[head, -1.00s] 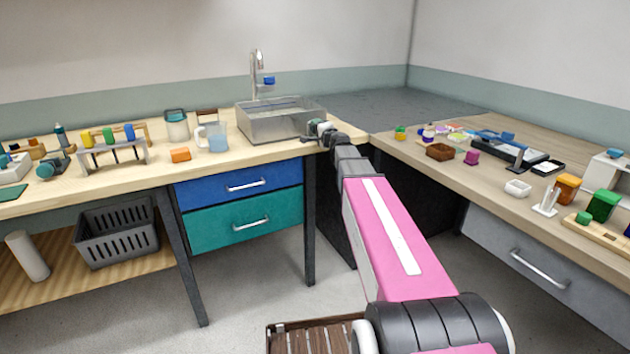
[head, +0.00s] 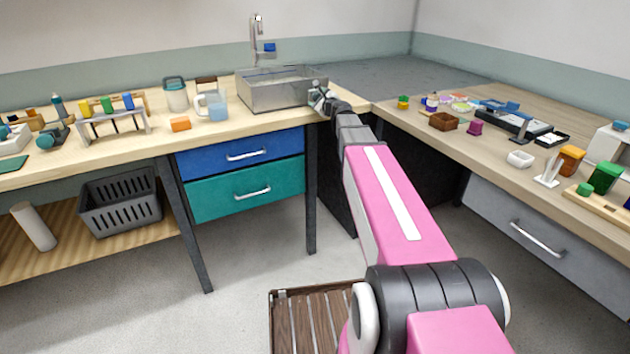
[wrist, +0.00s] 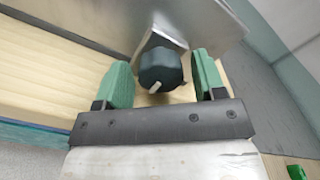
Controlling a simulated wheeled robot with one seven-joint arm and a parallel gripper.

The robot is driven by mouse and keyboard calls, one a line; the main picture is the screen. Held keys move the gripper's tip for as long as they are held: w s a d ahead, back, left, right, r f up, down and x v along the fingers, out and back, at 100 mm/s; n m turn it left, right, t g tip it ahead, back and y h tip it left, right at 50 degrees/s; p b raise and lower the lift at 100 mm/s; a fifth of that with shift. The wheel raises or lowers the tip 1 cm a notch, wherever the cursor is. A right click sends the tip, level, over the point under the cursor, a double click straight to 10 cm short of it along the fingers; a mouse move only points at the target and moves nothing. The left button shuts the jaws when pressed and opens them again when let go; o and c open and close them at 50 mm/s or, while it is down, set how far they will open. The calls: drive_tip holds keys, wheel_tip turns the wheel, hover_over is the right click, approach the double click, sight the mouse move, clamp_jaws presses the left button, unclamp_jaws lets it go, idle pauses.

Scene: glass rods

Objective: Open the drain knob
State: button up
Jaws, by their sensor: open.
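The drain knob (wrist: 160,70) is a dark round knob with a pale pointer mark, mounted on the side of the metal sink in the wrist view. My gripper (wrist: 162,78) has green finger pads, open on either side of the knob, with gaps visible between the pads and the knob. In the head view my gripper (head: 317,97) is small at the right side of the sink (head: 262,98), and the knob cannot be made out there. The pale mark on the knob points down and slightly left in the wrist view.
A faucet (head: 256,45) with a blue handle stands behind the sink. The right counter (head: 425,130) holds a brown box (head: 444,121) and other small items.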

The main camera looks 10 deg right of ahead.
drive_tip(key=m, duration=0.6)
drive_tip(key=v, duration=1.1)
drive_tip(key=s+a+f+n+g, duration=0.4)
drive_tip(key=s+f+n+g, duration=0.1)
drive_tip(key=f+n, duration=0.5)
drive_tip(key=s+a+f+n+g, duration=0.4)
drive_tip(key=s+f+n+g, duration=0.2)
drive_tip(key=s+f+n, duration=0.2)
drive_tip(key=shift+a+f+n, duration=0.2)
drive_tip(key=shift+f+n, duration=0.8)
drive_tip(key=shift+f, duration=0.95)
drive_tip(key=shift+s, duration=0.1)
drive_tip(key=s+d+f+n+g+h, duration=0.2)
drive_tip(key=s+f+n+g, duration=0.1)
drive_tip(key=s+f+n, duration=0.2)
drive_tip(key=s+d+f+n+g+h, duration=0.3)
drive_tip(key=s+f+n, duration=0.2)
drive_tip(key=s, duration=0.3)
drive_tip(key=shift+s+h, duration=0.15)
drive_tip(key=shift+h, duration=0.15)
